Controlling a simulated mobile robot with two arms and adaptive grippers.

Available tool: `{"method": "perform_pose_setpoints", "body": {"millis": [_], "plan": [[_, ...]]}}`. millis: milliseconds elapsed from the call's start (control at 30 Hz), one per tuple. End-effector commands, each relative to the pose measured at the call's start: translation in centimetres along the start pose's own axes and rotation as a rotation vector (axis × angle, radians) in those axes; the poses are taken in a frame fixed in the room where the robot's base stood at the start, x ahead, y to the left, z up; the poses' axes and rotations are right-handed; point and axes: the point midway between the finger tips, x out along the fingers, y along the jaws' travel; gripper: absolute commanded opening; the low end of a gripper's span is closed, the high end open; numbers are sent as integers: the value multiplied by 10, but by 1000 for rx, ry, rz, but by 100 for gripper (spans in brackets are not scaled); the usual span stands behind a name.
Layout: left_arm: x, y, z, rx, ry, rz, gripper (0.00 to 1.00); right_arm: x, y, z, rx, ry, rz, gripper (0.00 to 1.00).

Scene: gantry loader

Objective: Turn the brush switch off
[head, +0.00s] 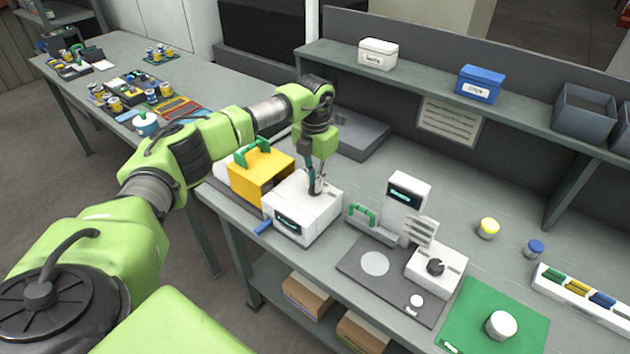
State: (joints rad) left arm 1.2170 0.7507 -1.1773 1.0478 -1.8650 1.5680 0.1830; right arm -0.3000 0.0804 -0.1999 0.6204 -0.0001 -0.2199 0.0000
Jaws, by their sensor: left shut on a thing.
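My left gripper (317,190) points down at the top of a white box with a dark display (290,224). Its fingers are shut on a small part at the box top; the fingers hide most of this part, and I cannot tell what it is. To the right, a white unit (452,272) carries a black round knob (435,267). Pale slats like a brush (419,231) stand behind the knob. No label marks the brush switch, and I cannot tell the knob's setting. My left gripper is well apart from this knob. My right gripper is not in view.
A yellow box with a green handle (262,176) stands close left of the white box. A white post with a display (406,200) rises behind the dark plate (355,262). A green mat (475,325) holds a white-lidded jar (501,325). The bench behind is largely clear.

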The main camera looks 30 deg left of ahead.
Motion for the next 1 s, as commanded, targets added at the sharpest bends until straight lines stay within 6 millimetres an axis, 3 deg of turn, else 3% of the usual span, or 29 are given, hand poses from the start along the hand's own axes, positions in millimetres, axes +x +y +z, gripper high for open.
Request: {"method": "perform_pose_setpoints", "body": {"millis": [200, 300, 667, 867, 1000], "plan": [[-2, 1, 2, -4, -6, 1, 0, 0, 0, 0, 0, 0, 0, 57], [-2, 1, 2, -4, -6, 1, 26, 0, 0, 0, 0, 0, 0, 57], [-3, 0, 1, -1, -3, 0, 26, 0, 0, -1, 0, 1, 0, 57], [-29, 1, 1, -1, -6, 1, 26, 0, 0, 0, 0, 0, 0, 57], [-60, 0, 2, -1, -9, 0, 26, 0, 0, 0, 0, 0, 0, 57]]}}
